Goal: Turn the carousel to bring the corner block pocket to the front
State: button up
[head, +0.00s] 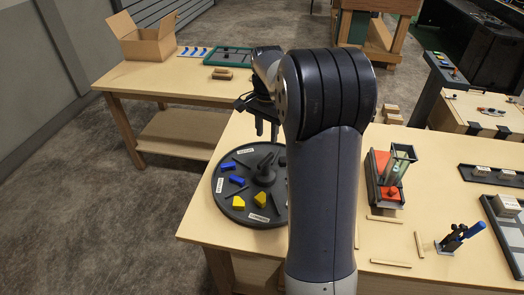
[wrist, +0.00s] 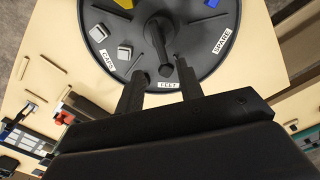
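The carousel (head: 228,205) is a round dark disc on the near left part of the table. Yellow blocks (head: 238,202) and blue blocks (head: 236,179) sit on it, with white labels beside pockets. I cannot tell for sure which pocket is for corner blocks.
My arm hides the carousel's right side in the head view. A red-and-grey fixture with a clear tube (head: 398,165) stands to the right, with wooden strips (head: 386,219) and a blue-handled tool (head: 461,236) nearby. Another table at the back left holds an open box (head: 143,45).

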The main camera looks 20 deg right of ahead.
aim_at(266, 158)
notch_tip(266, 158, down, 9)
jog(key=shift+f+p, duration=0.2)
jog(key=shift+p, duration=0.3)
grip_shut()
dwell(0.4)
